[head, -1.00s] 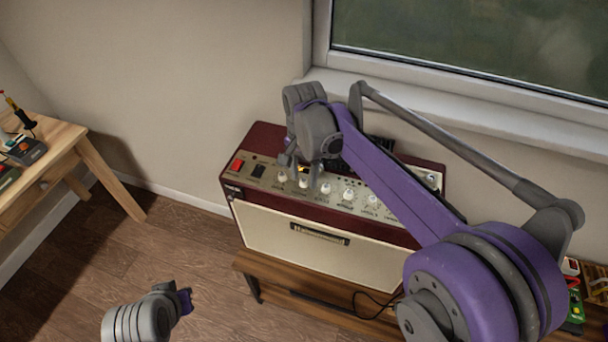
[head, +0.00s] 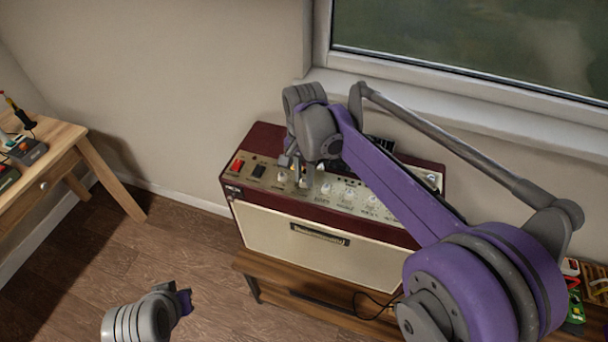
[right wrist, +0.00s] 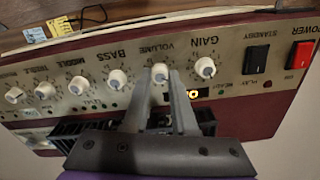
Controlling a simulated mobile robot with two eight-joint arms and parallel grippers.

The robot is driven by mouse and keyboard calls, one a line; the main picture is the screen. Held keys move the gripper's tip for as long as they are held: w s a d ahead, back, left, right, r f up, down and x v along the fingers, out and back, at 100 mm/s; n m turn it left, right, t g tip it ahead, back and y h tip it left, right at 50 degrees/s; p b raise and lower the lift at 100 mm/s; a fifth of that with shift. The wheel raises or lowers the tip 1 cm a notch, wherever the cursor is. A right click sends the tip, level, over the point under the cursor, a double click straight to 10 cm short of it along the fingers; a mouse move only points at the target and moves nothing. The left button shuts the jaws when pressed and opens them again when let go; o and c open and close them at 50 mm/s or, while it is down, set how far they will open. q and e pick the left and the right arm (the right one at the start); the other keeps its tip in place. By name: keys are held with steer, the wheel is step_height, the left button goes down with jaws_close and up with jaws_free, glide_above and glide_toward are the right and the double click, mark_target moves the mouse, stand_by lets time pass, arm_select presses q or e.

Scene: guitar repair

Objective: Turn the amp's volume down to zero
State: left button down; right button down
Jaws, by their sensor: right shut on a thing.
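The amp (head: 290,238) is dark red with a cream front and a control panel on top. In the right wrist view, my right gripper (right wrist: 161,75) has its two fingers on either side of the white VOLUME knob (right wrist: 160,71) and is shut on it. In the head view my right gripper (head: 302,178) is over the panel. My left gripper (head: 184,301) is low at left, away from the amp; its jaws are unclear.
The GAIN knob (right wrist: 205,67) and the BASS knob (right wrist: 117,78) stand close on either side. The black STANDBY switch (right wrist: 256,59) and red POWER switch (right wrist: 299,55) are farther right. The amp stands on a wooden bench (head: 258,272). A wooden table (head: 62,150) is at left.

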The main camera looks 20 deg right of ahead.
steer(key=n, duration=0.8)
steer(key=shift+n+b, duration=0.3)
steer(key=shift+b, duration=0.1)
steer(key=n, duration=0.4)
steer(key=shift+n, duration=2.5)
steer(key=c, duration=0.7)
jaws_free()
